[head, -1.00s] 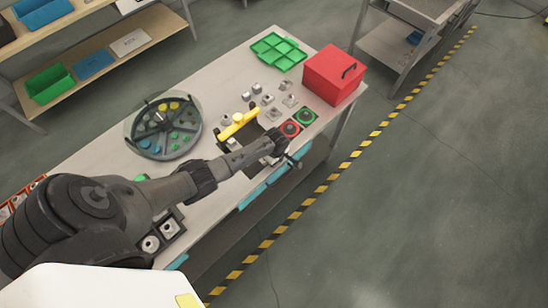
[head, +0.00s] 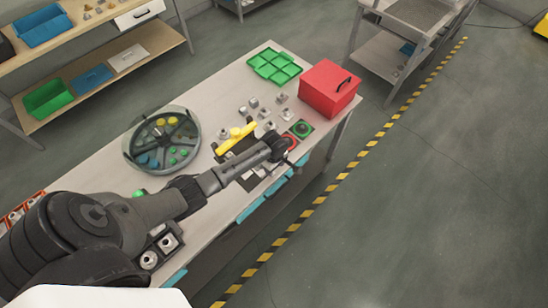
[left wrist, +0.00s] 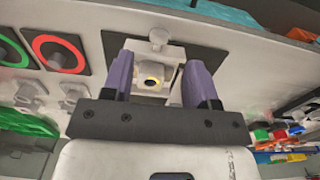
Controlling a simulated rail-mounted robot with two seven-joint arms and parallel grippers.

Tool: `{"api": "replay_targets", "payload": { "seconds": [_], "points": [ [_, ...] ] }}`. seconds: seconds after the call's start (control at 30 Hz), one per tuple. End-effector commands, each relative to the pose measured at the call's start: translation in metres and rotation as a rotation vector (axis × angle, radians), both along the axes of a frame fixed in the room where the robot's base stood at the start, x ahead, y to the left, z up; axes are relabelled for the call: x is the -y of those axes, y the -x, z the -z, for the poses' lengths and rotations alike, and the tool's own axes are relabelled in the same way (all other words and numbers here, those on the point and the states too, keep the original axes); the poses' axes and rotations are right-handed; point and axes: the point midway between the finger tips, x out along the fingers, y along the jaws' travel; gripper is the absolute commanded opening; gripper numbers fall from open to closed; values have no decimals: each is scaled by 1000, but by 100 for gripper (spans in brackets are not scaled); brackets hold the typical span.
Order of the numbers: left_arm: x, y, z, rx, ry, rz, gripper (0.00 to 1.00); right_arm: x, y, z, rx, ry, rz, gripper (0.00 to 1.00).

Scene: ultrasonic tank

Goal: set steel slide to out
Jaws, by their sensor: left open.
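I take this fitting to be the steel slide. My left gripper (left wrist: 156,78) is open, its two purple fingers on either side of the block; I cannot tell whether they touch it. In the head view my left gripper (head: 284,152) is over the bench's near edge, beside the red button. The arm hides most of the fitting there. My right gripper is not in view.
A yellow bar (head: 236,138), several small steel fittings, a red box (head: 330,88), a green tray (head: 274,66) and a round carousel (head: 163,140) are on the bench (head: 215,95).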

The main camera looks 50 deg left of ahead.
Motion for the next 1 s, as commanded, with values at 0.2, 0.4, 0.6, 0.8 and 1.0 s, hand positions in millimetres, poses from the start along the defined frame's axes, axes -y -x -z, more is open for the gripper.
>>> {"api": "replay_targets", "payload": {
  "seconds": [0.2,0.4,0.6,0.8,1.0],
  "points": [
    [0,0,-39,2,-1,2,53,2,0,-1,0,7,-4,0],
    [0,0,-60,1,-1,1,53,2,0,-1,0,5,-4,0],
    [0,0,-68,0,-1,1,53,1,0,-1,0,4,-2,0],
    [0,0,-68,-1,-1,0,53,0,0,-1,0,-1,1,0],
    [0,0,-68,-1,-1,0,53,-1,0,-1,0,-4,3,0]
  ]
}}
